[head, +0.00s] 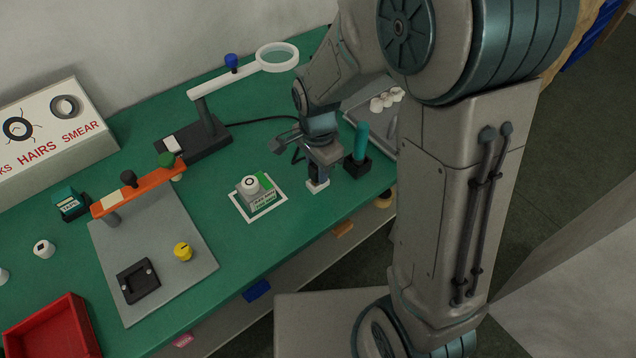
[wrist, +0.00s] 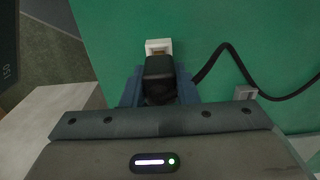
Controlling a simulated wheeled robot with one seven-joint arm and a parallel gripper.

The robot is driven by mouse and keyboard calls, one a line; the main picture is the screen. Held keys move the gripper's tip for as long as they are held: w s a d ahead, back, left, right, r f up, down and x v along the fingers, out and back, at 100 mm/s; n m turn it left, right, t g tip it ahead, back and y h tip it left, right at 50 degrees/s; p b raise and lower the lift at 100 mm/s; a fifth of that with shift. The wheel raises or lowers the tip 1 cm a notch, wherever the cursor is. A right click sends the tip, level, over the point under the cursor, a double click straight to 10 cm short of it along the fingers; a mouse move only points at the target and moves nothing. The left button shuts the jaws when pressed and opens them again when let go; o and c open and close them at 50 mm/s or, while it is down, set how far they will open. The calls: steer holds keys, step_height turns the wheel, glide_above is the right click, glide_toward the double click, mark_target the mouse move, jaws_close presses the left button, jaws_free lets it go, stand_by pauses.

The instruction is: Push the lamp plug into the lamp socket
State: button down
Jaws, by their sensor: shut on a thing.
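The lamp plug (wrist: 159,70) is a black block between the blue fingers of my gripper (wrist: 158,90) in the wrist view. My gripper (head: 317,170) is shut on it, low over the bench's front right part in the head view. The white lamp socket (wrist: 158,46) lies just beyond the plug's tip, with a brownish slot partly showing. The socket also shows in the head view (head: 318,186), directly under my gripper. The plug overlaps the socket's near side; I cannot tell whether they touch. The black cable (wrist: 232,62) curves off right. The magnifier lamp (head: 208,115) stands behind, to the left.
A dark holder with a teal-handled tool (head: 361,143) stands close right of my gripper. A white-framed pad with a small box (head: 258,197) lies to its left. A grey clip (wrist: 245,92) sits near the cable. The bench's front edge is close.

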steer(key=shift+f+b, duration=0.45)
steer(key=shift+f, duration=0.2)
steer(key=c, duration=1.1)
jaws_free()
steer(key=shift+o, duration=0.2)
